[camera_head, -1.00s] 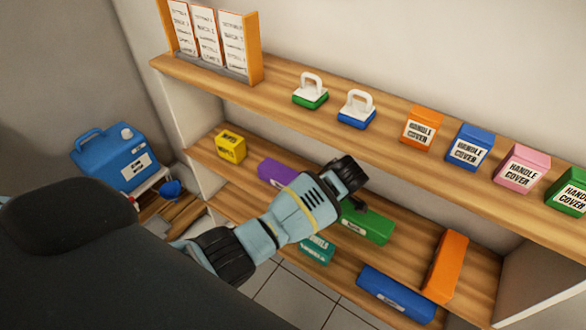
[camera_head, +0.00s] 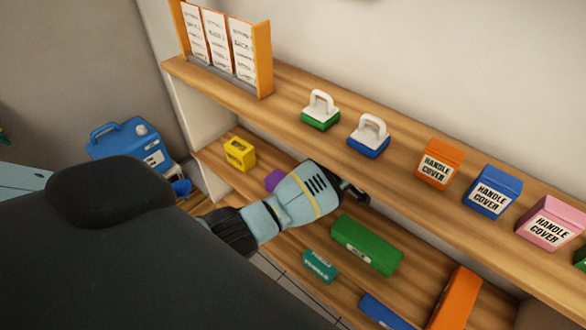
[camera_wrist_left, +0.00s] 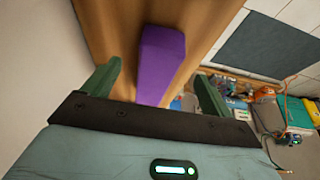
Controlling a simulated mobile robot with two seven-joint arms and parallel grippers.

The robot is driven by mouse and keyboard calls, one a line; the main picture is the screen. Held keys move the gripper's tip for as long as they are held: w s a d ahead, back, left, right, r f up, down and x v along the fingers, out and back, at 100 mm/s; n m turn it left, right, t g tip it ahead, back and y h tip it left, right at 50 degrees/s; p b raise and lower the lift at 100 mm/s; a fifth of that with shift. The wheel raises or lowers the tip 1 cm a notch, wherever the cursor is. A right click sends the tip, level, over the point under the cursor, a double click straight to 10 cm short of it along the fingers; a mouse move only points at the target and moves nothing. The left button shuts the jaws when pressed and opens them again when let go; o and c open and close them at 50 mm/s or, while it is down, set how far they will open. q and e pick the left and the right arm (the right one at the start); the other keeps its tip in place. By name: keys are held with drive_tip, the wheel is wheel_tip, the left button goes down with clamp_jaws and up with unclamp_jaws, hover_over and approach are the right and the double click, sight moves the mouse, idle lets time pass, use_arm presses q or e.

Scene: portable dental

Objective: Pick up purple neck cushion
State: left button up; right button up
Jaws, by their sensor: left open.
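The purple neck cushion (camera_head: 273,179) lies on the middle shelf, mostly hidden behind my left arm in the head view. In the left wrist view the purple cushion (camera_wrist_left: 160,58) is a long block, straight ahead and lined up between the finger tips. My left gripper (camera_wrist_left: 158,80) is open, with one green finger on each side of it and nothing held. Contact cannot be told. In the head view the left gripper (camera_head: 352,192) is over the middle shelf, partly hidden by its wrist. My right gripper is not seen.
A yellow box (camera_head: 240,154) stands left of the cushion. A green block (camera_head: 367,246), a teal box (camera_head: 319,266) and an orange block (camera_head: 455,300) are to the right. The upper shelf (camera_head: 290,98) edge runs close above my left gripper.

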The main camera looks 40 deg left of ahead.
use_arm(q)
drive_tip(key=a, duration=0.4)
drive_tip(key=shift+w+a, duration=0.1)
drive_tip(key=shift+a, duration=0.1)
drive_tip(key=shift+w+a, duration=0.1)
drive_tip(key=shift+a, duration=0.7)
drive_tip(key=x, duration=0.2)
drive_tip(key=b+x, duration=0.1)
drive_tip(key=x, duration=0.2)
drive_tip(key=shift+a, duration=0.35)
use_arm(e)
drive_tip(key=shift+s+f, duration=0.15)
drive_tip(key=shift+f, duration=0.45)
use_arm(q)
drive_tip(key=shift+c, duration=0.6)
drive_tip(key=c, duration=1)
